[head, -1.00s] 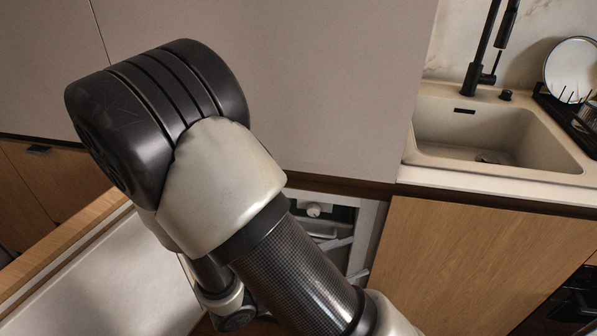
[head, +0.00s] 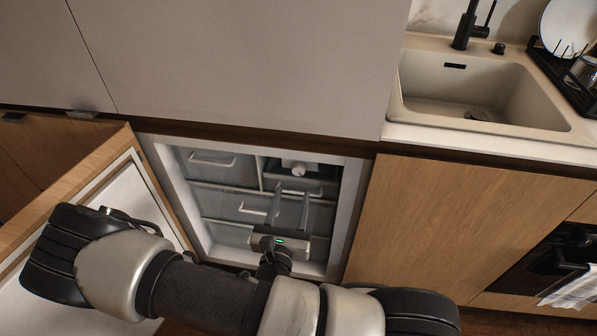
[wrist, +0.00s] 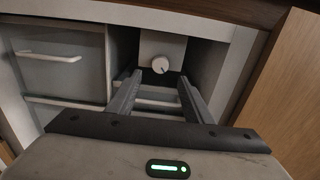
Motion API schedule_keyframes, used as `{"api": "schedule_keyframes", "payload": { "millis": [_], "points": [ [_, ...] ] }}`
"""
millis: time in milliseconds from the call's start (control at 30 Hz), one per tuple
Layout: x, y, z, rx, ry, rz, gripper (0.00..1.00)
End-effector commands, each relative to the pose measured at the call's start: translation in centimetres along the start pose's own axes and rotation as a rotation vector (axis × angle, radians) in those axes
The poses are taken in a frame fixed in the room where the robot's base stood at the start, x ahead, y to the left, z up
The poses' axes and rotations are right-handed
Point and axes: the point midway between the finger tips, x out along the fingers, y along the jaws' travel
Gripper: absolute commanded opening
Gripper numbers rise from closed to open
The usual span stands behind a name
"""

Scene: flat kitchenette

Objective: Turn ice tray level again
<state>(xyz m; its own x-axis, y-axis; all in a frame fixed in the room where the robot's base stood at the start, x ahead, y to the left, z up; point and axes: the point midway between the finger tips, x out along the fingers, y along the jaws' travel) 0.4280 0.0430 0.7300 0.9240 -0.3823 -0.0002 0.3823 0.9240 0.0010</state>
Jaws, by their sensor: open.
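The freezer compartment (head: 222,215) is open below the counter. In its upper right bay is a white unit (head: 291,163) with a round knob (head: 299,169). In the wrist view the white unit (wrist: 163,45) and its knob (wrist: 160,65) are near the picture's middle, and a small mark on the knob points up and right. No separate ice tray can be made out, so I cannot tell its tilt. My gripper (head: 292,190) is open and empty, facing the bay. In the wrist view its two fingers (wrist: 160,83) stand below and either side of the knob, apparently not touching it.
Drawers with handles, including the upper left drawer (head: 208,163), lie left of and below the bay. The freezer's open door (head: 110,190) stands at left. A closed wooden cabinet (head: 455,220) is at right, with the sink (head: 480,85) above it.

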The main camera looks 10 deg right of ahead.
Motion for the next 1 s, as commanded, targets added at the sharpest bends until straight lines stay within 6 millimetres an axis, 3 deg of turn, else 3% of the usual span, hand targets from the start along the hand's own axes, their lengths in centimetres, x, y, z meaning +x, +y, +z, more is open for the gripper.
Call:
{"api": "schedule_keyframes", "payload": {
  "millis": [200,433,600,900,1000],
  "points": [
    [4.9,-0.1,-0.1,0.001,-0.003,-0.004,0.46],
    [8.7,-0.1,-0.1,0.001,-0.002,-0.002,0.46],
    [10.1,-0.1,0.0,0.000,-0.001,-0.002,0.46],
    [10.3,-0.1,0.0,0.000,0.000,-0.001,0.46],
    [10.3,-0.1,0.0,0.000,0.000,-0.001,0.33]
  ]
}}
